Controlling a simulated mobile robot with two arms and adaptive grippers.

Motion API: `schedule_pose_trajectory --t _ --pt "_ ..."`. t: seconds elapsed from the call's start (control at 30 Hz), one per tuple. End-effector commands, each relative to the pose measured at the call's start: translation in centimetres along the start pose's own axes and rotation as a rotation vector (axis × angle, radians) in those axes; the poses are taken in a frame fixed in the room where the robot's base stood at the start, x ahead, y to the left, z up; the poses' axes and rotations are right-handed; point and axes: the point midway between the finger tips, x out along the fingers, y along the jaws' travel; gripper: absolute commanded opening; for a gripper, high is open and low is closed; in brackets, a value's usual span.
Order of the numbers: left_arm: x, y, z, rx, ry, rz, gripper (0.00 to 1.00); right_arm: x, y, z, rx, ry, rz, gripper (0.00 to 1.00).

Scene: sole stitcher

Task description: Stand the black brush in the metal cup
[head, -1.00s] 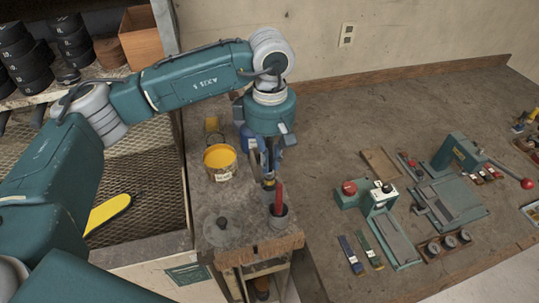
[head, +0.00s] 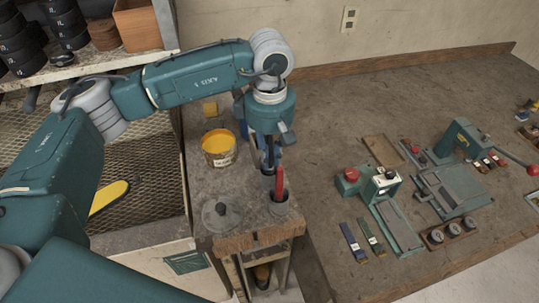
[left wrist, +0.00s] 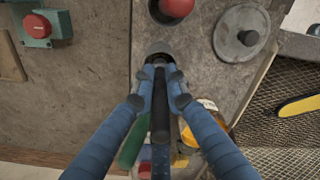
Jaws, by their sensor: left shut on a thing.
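My left gripper (head: 268,163) points straight down over the small wooden stand. In the left wrist view its blue fingers (left wrist: 160,80) are shut on the black brush (left wrist: 160,105), a dark upright handle between them. My right gripper is not in view.
A yellow glue pot (head: 218,148) and a grey knobbed lid (head: 220,214) are to the left.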

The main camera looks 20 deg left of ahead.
Motion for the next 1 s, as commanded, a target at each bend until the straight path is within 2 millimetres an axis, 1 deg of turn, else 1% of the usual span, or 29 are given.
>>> schedule_pose_trajectory --t 0.03,0.07,0.1,0.17,0.43,0.57,0.67,0.9,1.0 --pt "0.0 0.0 0.0 0.0 0.0 0.0 0.0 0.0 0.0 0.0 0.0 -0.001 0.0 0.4" --pt "0.0 0.0 0.0 0.0 0.0 0.0 0.15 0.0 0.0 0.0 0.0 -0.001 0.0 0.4" --pt "0.0 0.0 0.0 0.0 0.0 0.0 0.23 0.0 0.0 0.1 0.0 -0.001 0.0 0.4" --pt "0.0 0.0 0.0 0.0 0.0 0.0 0.34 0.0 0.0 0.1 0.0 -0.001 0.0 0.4" --pt "-0.1 0.0 0.0 0.0 0.0 0.0 0.35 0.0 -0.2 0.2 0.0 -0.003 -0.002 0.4" --pt "-0.8 0.1 0.0 0.0 0.0 0.001 0.35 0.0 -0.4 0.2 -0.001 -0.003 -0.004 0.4" --pt "-2.2 0.1 0.0 0.0 0.001 0.005 0.35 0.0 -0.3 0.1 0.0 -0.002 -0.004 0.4" --pt "-7.4 0.2 0.0 -0.001 0.0 0.005 0.35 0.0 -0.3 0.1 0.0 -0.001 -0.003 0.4" --pt "-9.3 0.1 0.0 0.0 0.0 0.004 0.35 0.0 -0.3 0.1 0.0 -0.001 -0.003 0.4"
